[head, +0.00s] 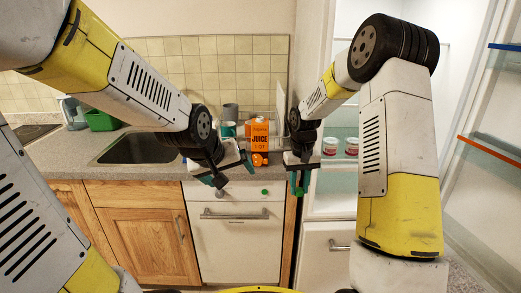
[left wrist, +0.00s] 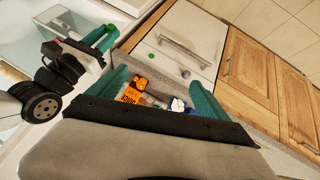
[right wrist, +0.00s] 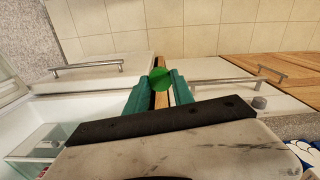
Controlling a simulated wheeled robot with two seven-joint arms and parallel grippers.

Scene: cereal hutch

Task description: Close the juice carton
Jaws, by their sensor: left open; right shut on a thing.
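The orange juice carton (head: 259,140) stands upright on the counter; its top is too small to read clearly. It shows between the fingers in the left wrist view (left wrist: 130,94). My left gripper (head: 234,172) is open and empty, in front of and left of the carton, its fingers apart.
A sink (head: 140,148) lies left on the counter (head: 60,160). A teal cup (head: 228,129) is behind my left gripper. A blue-and-white item (left wrist: 178,104) is near the carton. Red-and-white containers (head: 330,146) sit in the open fridge. A white appliance front (head: 235,245) is below.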

